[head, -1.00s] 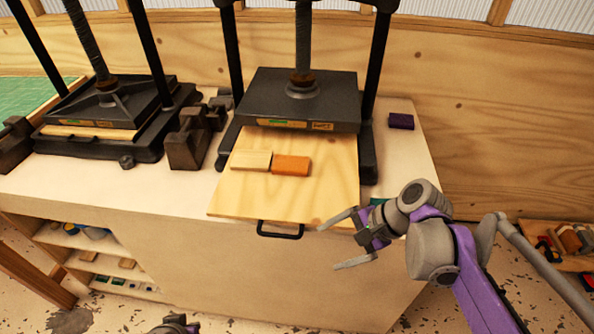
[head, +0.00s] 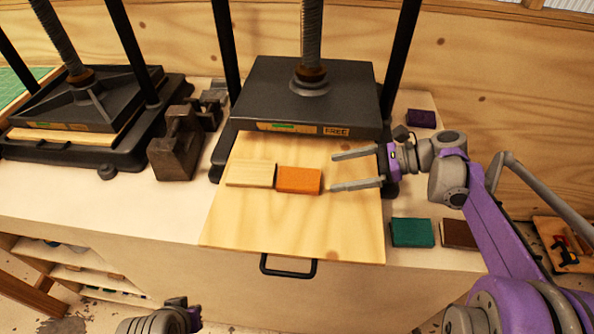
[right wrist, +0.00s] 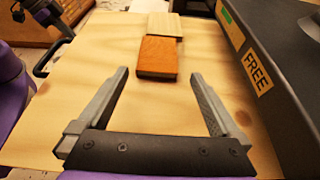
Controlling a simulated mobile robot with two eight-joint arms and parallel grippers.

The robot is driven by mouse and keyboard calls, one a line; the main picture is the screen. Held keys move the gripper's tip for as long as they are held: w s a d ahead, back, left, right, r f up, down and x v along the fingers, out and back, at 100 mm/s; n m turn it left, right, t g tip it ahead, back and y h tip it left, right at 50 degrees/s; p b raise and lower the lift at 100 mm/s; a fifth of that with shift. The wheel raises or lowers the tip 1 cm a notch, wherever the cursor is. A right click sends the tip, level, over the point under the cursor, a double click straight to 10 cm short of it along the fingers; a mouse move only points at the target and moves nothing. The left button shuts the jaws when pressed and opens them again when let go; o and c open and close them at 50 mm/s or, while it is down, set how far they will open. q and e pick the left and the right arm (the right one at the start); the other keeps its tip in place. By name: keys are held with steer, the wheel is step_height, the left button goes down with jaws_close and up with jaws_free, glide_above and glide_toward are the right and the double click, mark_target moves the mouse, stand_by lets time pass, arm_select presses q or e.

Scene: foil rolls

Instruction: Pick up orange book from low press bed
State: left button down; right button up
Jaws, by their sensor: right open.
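The orange book (head: 299,180) lies flat on the pulled-out wooden bed (head: 290,235) of the nearer press. It touches or nearly touches a pale wooden block (head: 250,173) on its left. My right gripper (head: 357,170) is open and empty, just right of the orange book, its fingers pointing at it. In the right wrist view the orange book (right wrist: 157,57) lies ahead, beyond and between the open fingertips (right wrist: 158,75). My left gripper (head: 178,312) shows only in part at the bottom edge; its jaws cannot be made out.
The black press plate (head: 312,95), marked FREE, overhangs the bed's back. Green (head: 412,232), brown (head: 458,234) and purple (head: 421,118) books lie to the right on the counter. A second press (head: 85,105) stands at left.

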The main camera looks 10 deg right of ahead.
mark_target(300, 178)
steer(key=a, duration=0.1)
steer(key=a+f, duration=0.1)
steer(key=a, duration=0.1)
steer(key=shift+a, duration=0.2)
steer(key=x, duration=0.5)
steer(key=shift+w+a, duration=0.3)
steer(key=shift+w, duration=0.1)
steer(key=shift+c, duration=0.3)
steer(key=c, duration=1.1)
